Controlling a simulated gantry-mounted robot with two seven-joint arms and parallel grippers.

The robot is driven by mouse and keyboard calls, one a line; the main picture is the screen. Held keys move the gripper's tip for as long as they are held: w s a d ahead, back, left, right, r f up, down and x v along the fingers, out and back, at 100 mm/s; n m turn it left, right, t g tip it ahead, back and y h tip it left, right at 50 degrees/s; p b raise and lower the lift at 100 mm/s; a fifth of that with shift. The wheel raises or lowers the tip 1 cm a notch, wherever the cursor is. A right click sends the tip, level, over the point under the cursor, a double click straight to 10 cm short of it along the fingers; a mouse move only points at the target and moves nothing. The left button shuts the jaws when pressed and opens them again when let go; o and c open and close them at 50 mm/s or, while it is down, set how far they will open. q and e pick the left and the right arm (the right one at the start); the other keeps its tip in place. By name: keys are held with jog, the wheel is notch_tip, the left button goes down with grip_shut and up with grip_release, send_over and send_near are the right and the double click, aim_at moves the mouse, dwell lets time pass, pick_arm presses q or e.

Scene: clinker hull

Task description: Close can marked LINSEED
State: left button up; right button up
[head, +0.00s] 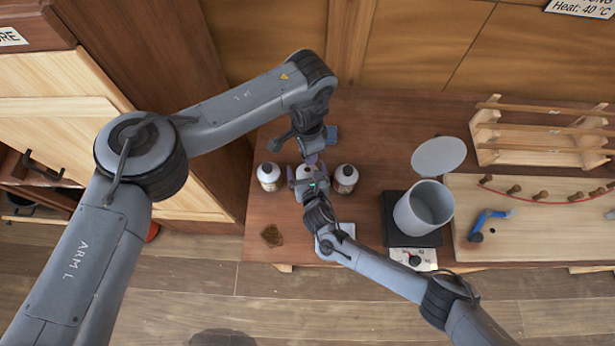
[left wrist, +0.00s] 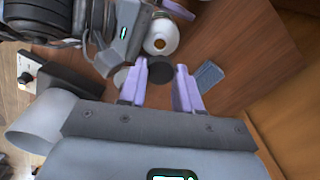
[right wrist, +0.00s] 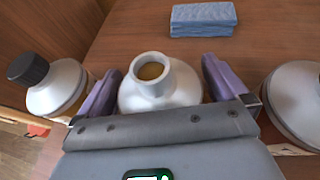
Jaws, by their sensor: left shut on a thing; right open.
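An open white-shouldered can (right wrist: 185,88) stands upright in the right wrist view, amber inside its bare neck. It also shows in the left wrist view (left wrist: 165,28). No marking is readable, so I cannot confirm it is LINSEED. My right gripper (head: 308,176) is open, its fingers on either side of this can; contact is unclear. My left gripper (head: 311,158) is shut on a black cap (left wrist: 160,71), held apart from the open neck. A can with a black cap (right wrist: 57,88) stands left of the open can, and another can (right wrist: 298,98) stands right.
A blue folded cloth (right wrist: 203,20) lies behind the cans. A brown patch (head: 272,235) lies near the front edge. To the right are a grey pot (head: 405,215) on a hot plate, a round lid (head: 438,157) and a wooden rack (head: 487,135).

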jog(key=shift+c, duration=0.3)
jog(key=c, duration=1.3)
pick_arm(q)
send_over(307, 169)
jog(key=shift+d+f, duration=0.1)
jog(key=shift+f, duration=2.35)
pick_arm(e)
jog(key=shift+c, duration=0.3)
pick_arm(q)
jog(key=shift+f, duration=0.1)
jog(key=shift+f, duration=0.8)
jog(key=shift+f, duration=0.15)
jog(key=shift+f, duration=0.35)
pick_arm(e)
jog(key=shift+w, duration=0.1)
